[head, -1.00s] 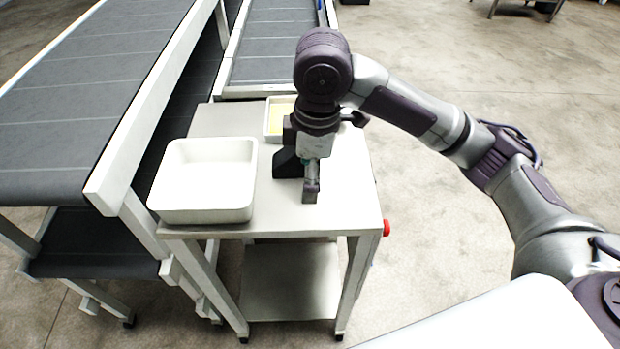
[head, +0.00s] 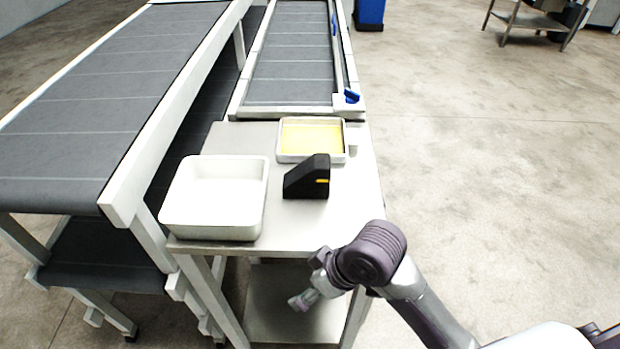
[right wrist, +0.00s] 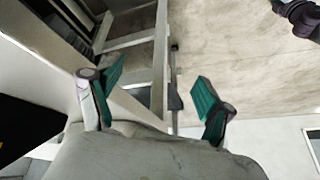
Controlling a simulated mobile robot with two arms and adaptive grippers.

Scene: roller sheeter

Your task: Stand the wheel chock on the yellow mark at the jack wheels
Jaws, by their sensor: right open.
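The wheel chock (head: 307,178) is a black wedge with a small yellow stripe. It stands on the steel table, right of the white bin and in front of the shallow tray. My right gripper (head: 303,300) is in front of the table's near edge, low and clear of the chock. In the right wrist view its green-padded fingers (right wrist: 157,88) are spread apart with nothing between them. A black shape with a bit of yellow at that view's left edge may be the chock. The yellow mark and the jack wheels are not visible. My left gripper is not in view.
The steel table (head: 355,205) also holds an empty white bin (head: 213,233) and a shallow tray with a yellow bottom (head: 313,138). Conveyors (head: 100,90) stand left and behind. A blue bin (head: 369,14) is at the back.

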